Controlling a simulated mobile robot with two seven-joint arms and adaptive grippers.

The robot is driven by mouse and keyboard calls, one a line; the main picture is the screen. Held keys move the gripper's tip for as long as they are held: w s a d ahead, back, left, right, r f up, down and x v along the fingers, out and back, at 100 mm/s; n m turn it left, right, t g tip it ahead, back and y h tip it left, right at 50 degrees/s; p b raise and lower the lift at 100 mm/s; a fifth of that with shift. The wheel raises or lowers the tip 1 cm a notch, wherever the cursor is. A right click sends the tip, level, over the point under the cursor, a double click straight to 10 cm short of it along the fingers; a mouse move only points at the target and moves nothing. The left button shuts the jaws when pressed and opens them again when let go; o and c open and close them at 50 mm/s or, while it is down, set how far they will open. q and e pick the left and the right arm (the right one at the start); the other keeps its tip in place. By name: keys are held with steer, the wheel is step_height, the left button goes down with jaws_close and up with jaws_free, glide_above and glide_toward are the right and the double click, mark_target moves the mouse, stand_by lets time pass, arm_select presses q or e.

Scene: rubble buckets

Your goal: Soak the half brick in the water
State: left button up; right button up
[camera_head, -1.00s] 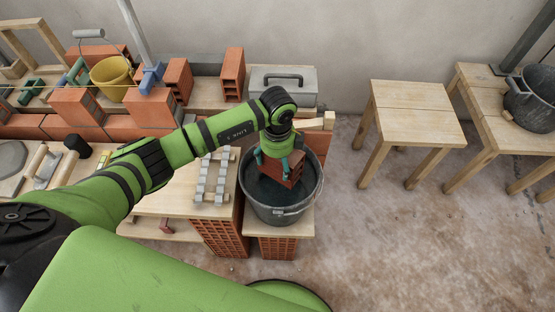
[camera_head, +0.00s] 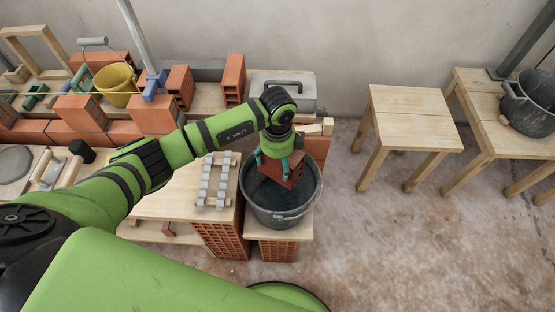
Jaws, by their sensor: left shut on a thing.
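The half brick (camera_head: 290,174) is red-orange and sits within the mouth of the dark grey bucket (camera_head: 283,219). Dark water (camera_head: 268,197) shows in the bucket below and around the brick. My left gripper (camera_head: 278,165) reaches down over the bucket from above and is shut on the half brick. The brick's lower side is close to the water, and I cannot tell how deep it is in it. My right gripper is not in view.
The bucket stands on a low board on hollow bricks. A grey toolbox (camera_head: 283,90) is behind it. A yellow bucket (camera_head: 117,85) and several bricks are at left. An empty wooden stool (camera_head: 413,121) and another dark bucket (camera_head: 530,103) are at right, with open floor before them.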

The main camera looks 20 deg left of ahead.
mark_target(280, 162)
arm_select(q)
steer(key=shift+r, duration=0.15)
step_height(280, 162, up, 4)
steer(key=p, duration=0.3)
steer(key=shift+p, duration=0.4)
